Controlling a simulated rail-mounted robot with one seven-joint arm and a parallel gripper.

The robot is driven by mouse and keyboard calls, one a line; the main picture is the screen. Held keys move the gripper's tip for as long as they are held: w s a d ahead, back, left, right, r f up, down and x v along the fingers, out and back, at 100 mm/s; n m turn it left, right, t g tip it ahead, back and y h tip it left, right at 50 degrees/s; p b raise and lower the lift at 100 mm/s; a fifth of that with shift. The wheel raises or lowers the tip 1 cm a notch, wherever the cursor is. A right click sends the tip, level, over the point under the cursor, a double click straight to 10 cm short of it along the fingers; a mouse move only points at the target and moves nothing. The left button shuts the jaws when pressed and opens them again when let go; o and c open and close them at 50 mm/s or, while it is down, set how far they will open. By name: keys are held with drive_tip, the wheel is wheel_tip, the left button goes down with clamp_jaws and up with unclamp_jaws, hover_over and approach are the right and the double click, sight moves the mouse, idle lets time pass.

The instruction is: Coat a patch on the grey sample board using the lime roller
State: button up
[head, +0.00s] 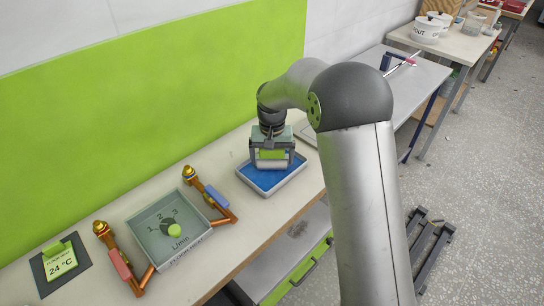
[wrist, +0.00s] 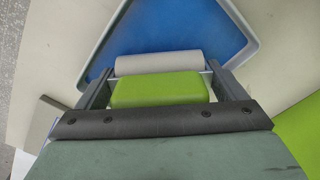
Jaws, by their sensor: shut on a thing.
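My gripper (head: 272,150) is shut on the lime roller, with a finger on each side of its lime block (wrist: 160,91). The pale grey roller cylinder (wrist: 158,64) lies beyond the block and shows no blue on its visible side. The roller is over the blue-filled tray (head: 292,183); I cannot tell whether it touches the blue. A flat grey piece (head: 306,132), perhaps the grey sample board, lies on the bench right of the tray, partly hidden by my arm. A grey edge (wrist: 40,122) also shows at the left of the wrist view.
A grey-green floor heat box (head: 170,264) with copper pipes and valves stands left of the tray. A 24 °C thermostat card (head: 61,267) is at the far left. A lime panel (head: 150,90) covers the wall behind. Another bench (head: 425,75) stands at the right.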

idle(0.4)
drive_tip(key=shift+r+p, duration=2.25)
drive_tip(key=shift+r, duration=1.25)
